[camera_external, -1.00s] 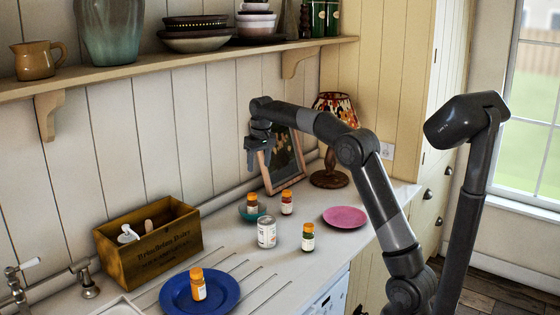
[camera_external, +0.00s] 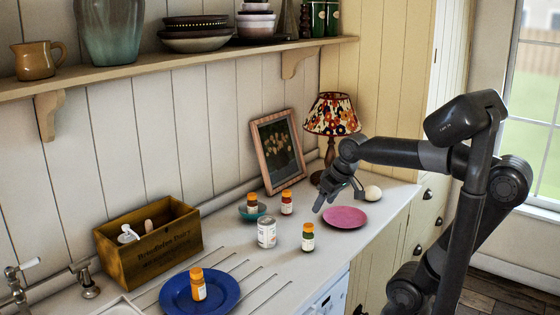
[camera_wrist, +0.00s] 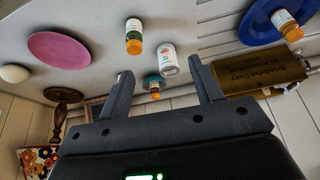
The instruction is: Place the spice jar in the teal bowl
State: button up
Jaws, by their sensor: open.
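The teal bowl (camera_external: 243,215) stands on the counter near the wall, with an orange-capped spice jar (camera_external: 252,202) in it. Another jar (camera_external: 287,203) stands just right of the bowl, one with dark green contents (camera_external: 308,239) stands nearer the front edge, and one (camera_external: 198,286) is on the blue plate. My gripper (camera_external: 337,201) is open and empty above the counter by the pink plate, right of the jars. The wrist view is inverted; the green jar (camera_wrist: 134,36) shows there, and the bowl (camera_wrist: 150,79) is partly hidden.
A white can (camera_external: 267,232) stands between the bowl and green jar. The pink plate (camera_external: 346,218) is empty. A lamp (camera_external: 332,116), picture frame (camera_external: 276,150) and pale round object (camera_external: 373,193) are at the right. A wooden crate (camera_external: 150,250) and blue plate (camera_external: 225,297) are left.

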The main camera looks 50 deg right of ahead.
jog(key=s+f, duration=0.5)
jog(key=s, duration=0.2)
jog(key=shift+a+f+t, duration=0.35)
jog(key=shift+a+t, duration=0.05)
